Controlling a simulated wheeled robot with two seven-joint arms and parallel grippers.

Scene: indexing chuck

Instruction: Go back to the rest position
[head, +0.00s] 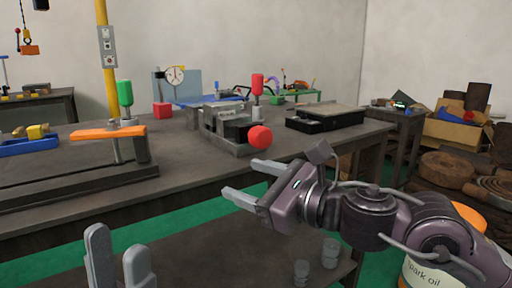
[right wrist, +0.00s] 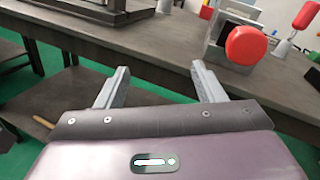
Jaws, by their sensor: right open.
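My right gripper (head: 241,177) is open and empty in front of the workbench edge in the head view. In the right wrist view its two fingers (right wrist: 160,70) stand wide apart with nothing between them. My left gripper (head: 118,240) shows only as two upright fingers at the bottom left of the head view, with a gap between them and nothing visible in it. The grey metal device (head: 222,124) with a red ball knob (head: 260,137) stands on the bench beyond my right gripper, apart from it. The knob also shows in the right wrist view (right wrist: 246,45).
The dark workbench (head: 190,165) carries an orange-topped fixture (head: 108,132), a green handle (head: 125,93), a red handle (head: 257,84) and a black tray (head: 325,118). Small glass-like cylinders (head: 331,252) stand on a lower surface. An oil drum (head: 425,272) is at lower right.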

